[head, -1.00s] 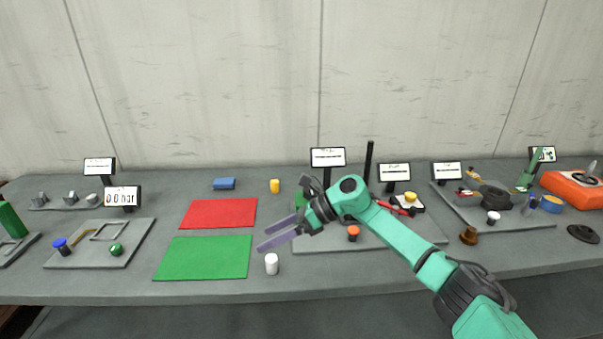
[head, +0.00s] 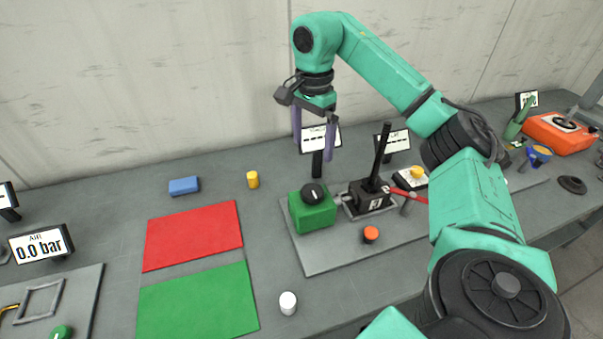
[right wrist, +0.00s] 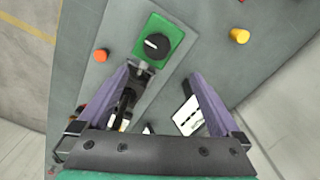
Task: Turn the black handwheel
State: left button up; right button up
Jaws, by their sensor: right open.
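A round black handwheel (head: 313,193) with a pale mark sits on top of a green block (head: 312,214) on the grey plate in the head view. The right wrist view shows the same black wheel (right wrist: 157,45) on its green block, just beyond the fingertips. My right gripper (head: 314,148) points down above and behind the block, apart from the wheel. Its two purple fingers are spread, with nothing held between them (right wrist: 159,76). My left gripper is not in view.
A black device with an upright lever (head: 379,160) stands right of the block. An orange button (head: 371,234) is in front of it. Small screens (head: 320,139) stand behind. Red (head: 193,235) and green mats lie left; a yellow cylinder (head: 253,179) stands on clear table.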

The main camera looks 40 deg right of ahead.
notch_tip(320, 180, down, 4)
jog(key=s+b, duration=0.1)
jog(key=b, duration=0.4)
send_over(312, 191)
notch_tip(312, 191, down, 5)
jog(key=shift+s, duration=0.1)
jog(key=f, duration=0.2)
jog(key=f+p, duration=0.1)
jog(key=f, duration=0.1)
jog(key=shift+w+d+f, duration=0.1)
jog(key=shift+w, duration=0.15)
jog(key=shift+s+f, duration=0.2)
jog(key=shift+f, duration=0.1)
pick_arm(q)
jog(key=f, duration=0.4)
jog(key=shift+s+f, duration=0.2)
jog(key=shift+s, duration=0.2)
pick_arm(e)
jog(key=shift+w, duration=0.1)
jog(key=c, duration=1.3)
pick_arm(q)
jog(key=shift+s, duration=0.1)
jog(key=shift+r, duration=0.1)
pick_arm(e)
jog(key=shift+m, duration=0.3)
